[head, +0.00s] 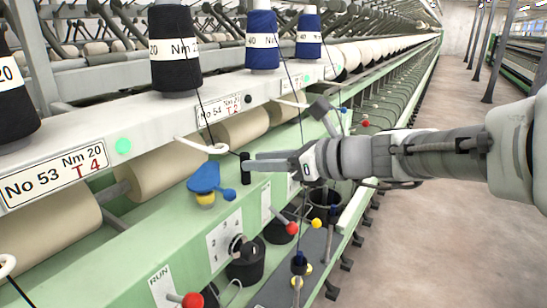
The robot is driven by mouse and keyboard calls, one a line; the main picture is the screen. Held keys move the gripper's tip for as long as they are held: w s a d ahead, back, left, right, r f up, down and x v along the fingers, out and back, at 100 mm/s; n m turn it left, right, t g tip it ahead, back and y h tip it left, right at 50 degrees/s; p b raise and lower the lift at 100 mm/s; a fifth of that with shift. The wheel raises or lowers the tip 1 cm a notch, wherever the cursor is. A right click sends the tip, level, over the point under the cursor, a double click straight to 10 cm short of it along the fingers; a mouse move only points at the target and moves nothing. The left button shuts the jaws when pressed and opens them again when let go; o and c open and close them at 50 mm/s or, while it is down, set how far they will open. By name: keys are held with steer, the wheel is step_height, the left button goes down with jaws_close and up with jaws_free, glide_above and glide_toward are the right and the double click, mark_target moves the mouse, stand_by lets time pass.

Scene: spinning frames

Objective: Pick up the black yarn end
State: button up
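A black yarn cone (175,52) marked Nm 20 stands on the rail. A thin black yarn (204,118) runs down from it toward a white guide (203,145). A small upright black piece (245,175) is just below, above the green panel; it may be the yarn end. My gripper (250,160) comes in from the right, its fingertips at this black piece. They overlap it in the picture, and I cannot tell whether they touch or hold it. The fingers show side-on, so their opening is unclear.
Two blue cones (262,42) (309,38) stand farther back, another black cone (14,100) at far left. A blue part (205,178), a red-knobbed lever (291,228) and a dial (238,246) sit near my gripper. The floor (440,240) at right is clear.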

mark_target(241, 161)
steer(key=shift+x, duration=3.6)
steer(key=shift+s, duration=0.1)
jaws_close()
